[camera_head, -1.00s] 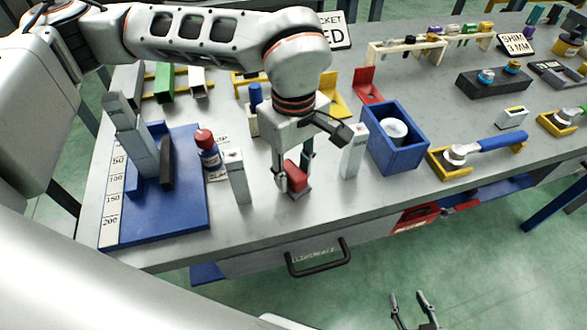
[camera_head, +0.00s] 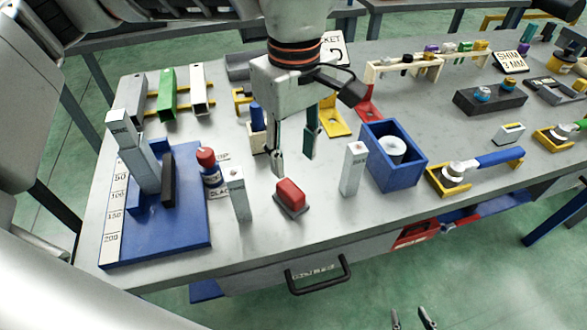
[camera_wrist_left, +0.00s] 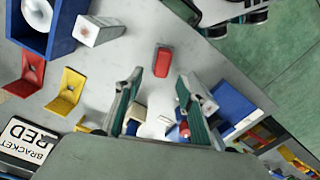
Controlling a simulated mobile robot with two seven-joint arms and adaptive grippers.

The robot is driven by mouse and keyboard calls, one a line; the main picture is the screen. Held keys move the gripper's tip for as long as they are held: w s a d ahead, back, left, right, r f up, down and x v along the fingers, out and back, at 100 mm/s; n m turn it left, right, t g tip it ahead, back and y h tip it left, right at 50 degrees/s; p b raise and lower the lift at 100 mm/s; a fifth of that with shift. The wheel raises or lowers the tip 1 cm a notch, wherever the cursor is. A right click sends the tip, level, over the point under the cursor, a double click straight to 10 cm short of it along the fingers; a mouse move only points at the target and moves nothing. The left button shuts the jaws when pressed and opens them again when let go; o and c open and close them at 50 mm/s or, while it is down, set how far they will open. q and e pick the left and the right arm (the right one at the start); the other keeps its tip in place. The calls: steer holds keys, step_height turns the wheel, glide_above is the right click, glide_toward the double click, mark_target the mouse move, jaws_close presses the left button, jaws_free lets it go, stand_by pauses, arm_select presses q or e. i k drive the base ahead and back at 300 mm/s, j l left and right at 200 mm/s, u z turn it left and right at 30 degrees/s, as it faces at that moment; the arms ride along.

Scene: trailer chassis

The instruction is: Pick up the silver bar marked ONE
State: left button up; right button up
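A tall silver bar (camera_head: 142,160) stands tilted on a blue base plate (camera_head: 185,236) at the left; small dark lettering shows near its top, too small to read surely. Two shorter silver posts, one left (camera_head: 239,197) and one right (camera_head: 352,170) of a red block (camera_head: 291,193), stand upright with small unreadable marks. My left gripper (camera_head: 294,155) is open and empty above the table, behind the red block; the block also shows beyond its fingers in the left wrist view (camera_wrist_left: 163,61). My right gripper (camera_head: 411,318) shows only its spread fingertips at the bottom edge, over the floor.
A red-capped bottle (camera_head: 209,168) stands beside the left post. A blue box (camera_head: 405,172) with a white roll stands beside the right post. Green and grey channels (camera_head: 168,93) lie at the back left. A yellow holder (camera_head: 452,181) with a blue-handled tool is at right.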

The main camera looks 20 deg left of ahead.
mark_target(122, 127)
steer(key=k, duration=1)
